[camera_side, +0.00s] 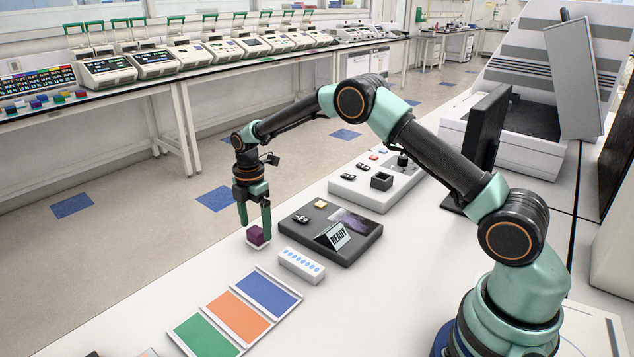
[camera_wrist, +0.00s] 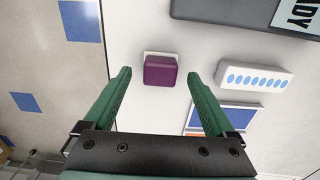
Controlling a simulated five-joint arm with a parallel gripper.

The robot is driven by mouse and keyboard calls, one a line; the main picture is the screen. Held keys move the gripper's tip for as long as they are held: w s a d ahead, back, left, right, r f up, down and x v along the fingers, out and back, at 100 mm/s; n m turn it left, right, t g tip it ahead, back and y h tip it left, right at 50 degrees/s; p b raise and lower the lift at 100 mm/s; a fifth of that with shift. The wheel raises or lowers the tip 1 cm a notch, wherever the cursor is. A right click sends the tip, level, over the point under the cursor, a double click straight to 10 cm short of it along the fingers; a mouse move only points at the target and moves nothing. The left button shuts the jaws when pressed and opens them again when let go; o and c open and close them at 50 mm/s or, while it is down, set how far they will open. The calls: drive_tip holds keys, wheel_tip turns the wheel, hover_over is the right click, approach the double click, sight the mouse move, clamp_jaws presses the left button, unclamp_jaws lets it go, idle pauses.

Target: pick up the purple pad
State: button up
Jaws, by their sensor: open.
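The purple pad (camera_side: 256,237) is a small dark purple block on a small white base near the bench's left edge. In the wrist view the purple pad (camera_wrist: 160,70) lies just beyond the fingertips, centred between them. My gripper (camera_side: 255,214) points down over the pad in the side view, with its green fingers apart. In the wrist view my gripper (camera_wrist: 158,76) is open and nothing is held between the fingers. I cannot tell whether the fingertips reach down beside the pad.
A white strip with blue ovals (camera_side: 301,264) lies right of the pad. A dark device with a READY sign (camera_side: 345,252) stands behind it. Blue, orange (camera_side: 239,317) and green panels lie in front. The bench edge is close on the pad's left.

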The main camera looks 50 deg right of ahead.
sight(256, 230)
drive_tip(key=shift+f, duration=1.25)
clamp_jaws()
drive_tip(key=shift+r, duration=0.15)
wheel_tip(256, 230, up, 20)
